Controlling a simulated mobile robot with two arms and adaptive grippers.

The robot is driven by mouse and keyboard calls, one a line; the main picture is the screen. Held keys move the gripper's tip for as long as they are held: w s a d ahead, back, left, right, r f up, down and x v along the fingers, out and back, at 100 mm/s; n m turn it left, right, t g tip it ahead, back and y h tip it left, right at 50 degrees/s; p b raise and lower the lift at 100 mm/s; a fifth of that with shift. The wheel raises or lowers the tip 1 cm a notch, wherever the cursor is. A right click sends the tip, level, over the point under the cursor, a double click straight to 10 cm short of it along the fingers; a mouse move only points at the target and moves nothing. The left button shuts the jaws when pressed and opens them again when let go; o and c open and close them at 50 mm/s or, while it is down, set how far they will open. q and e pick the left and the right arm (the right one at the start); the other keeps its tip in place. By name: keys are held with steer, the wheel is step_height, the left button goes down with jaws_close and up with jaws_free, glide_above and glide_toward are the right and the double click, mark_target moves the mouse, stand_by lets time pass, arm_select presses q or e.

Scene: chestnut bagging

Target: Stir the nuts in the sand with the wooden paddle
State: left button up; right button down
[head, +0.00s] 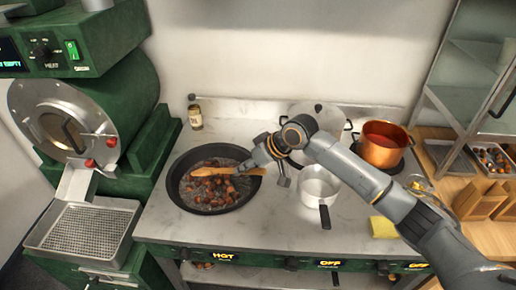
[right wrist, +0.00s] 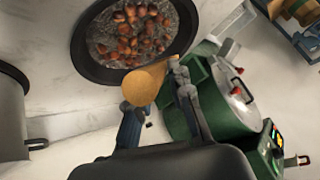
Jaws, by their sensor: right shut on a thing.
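A black pan (head: 178,199) on the left of the stove holds dark grey sand (head: 213,161) with several brown nuts (head: 217,190) in it. The pan (right wrist: 84,56) and nuts (right wrist: 140,28) also show in the right wrist view. My right gripper (head: 262,160) is at the pan's right rim, shut on the wooden paddle (head: 215,171). The paddle reaches leftward over the nuts. Whether its tip touches the sand, I cannot tell. In the right wrist view the paddle (right wrist: 144,84) sits between the fingers of my gripper (right wrist: 156,92). My left gripper is out of view.
A green roasting machine (head: 110,110) with a mesh tray (head: 82,229) stands left of the stove. A small jar (head: 195,117) is behind the pan. A white saucepan (head: 318,187), a copper pot (head: 381,146) and a yellow sponge (head: 383,228) are to the right. The panel below the pan reads HOT.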

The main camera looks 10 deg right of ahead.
steer(key=w+d+r, duration=0.2)
steer(key=d, duration=0.1)
steer(key=shift+m+g+h, duration=0.3)
steer(key=shift+m, duration=0.1)
steer(key=shift+w+d+f+b, duration=0.1)
steer(key=shift+d+f+b, duration=0.05)
steer(key=shift+f+b, duration=1.55)
steer(key=shift+w+d+f+b, duration=0.1)
steer(key=shift+d+f+b, duration=0.1)
steer(key=shift+f+b, duration=1.5)
steer(key=shift+w+d+f+b, duration=0.15)
steer(key=shift+f+b, duration=0.85)
steer(key=shift+f, duration=1.35)
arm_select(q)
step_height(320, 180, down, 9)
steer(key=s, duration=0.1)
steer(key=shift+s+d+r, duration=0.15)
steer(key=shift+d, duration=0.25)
arm_select(e)
steer(key=shift+f, duration=0.1)
